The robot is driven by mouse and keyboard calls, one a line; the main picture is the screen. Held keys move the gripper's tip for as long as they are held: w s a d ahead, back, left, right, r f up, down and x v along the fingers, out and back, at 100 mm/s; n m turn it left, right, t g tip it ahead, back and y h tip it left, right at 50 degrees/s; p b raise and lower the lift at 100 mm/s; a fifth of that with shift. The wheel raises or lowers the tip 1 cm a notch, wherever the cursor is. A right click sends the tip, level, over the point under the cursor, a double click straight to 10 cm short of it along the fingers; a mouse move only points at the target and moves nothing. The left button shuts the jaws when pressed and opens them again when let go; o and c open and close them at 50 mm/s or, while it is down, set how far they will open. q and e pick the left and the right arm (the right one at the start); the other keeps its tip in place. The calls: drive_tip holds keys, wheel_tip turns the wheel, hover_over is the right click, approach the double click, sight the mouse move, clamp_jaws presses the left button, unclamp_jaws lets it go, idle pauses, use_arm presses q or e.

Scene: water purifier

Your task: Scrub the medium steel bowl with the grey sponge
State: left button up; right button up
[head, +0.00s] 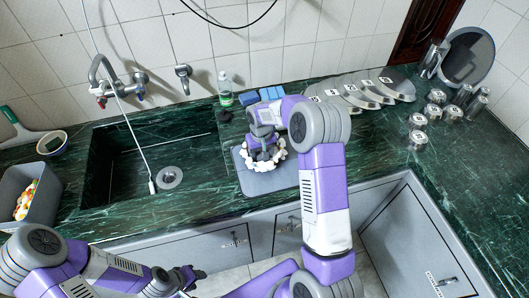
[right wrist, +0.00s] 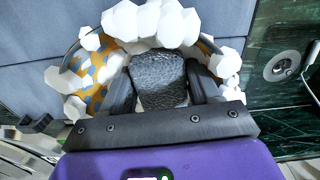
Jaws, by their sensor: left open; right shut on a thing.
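The steel bowl (head: 277,160) sits on a grey mat (head: 265,184) right of the sink, with white foam lumps around its rim. Its inside shows orange-yellow patches (right wrist: 88,72) in the right wrist view. My right gripper (head: 264,142) reaches down into the bowl and is shut on the dark grey sponge (right wrist: 158,84), between its two fingers. The sponge is inside the bowl; its contact with the wall is hidden. My left gripper (head: 190,279) is open and empty, low in front of the counter, apart from the bowl.
The sink (head: 125,165) with a drain (head: 169,177) lies left of the mat. A bottle (head: 225,90) and blue blocks (head: 262,96) stand behind. Tilted plates (head: 345,95) and steel cups (head: 418,139) are at right. A grey bin (head: 42,210) is far left. The right front counter is clear.

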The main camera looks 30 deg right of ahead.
drive_tip(key=shift+s+a, duration=0.1)
drive_tip(key=shift+a, duration=0.45)
drive_tip(key=shift+s+d, duration=0.5)
drive_tip(key=shift+s, duration=0.25)
drive_tip(key=shift+s+d, duration=0.45)
drive_tip(key=shift+s, duration=0.3)
wheel_tip(320, 180, up, 11)
drive_tip(key=p, duration=0.8)
drive_tip(key=shift+r, duration=0.1)
idle(0.3)
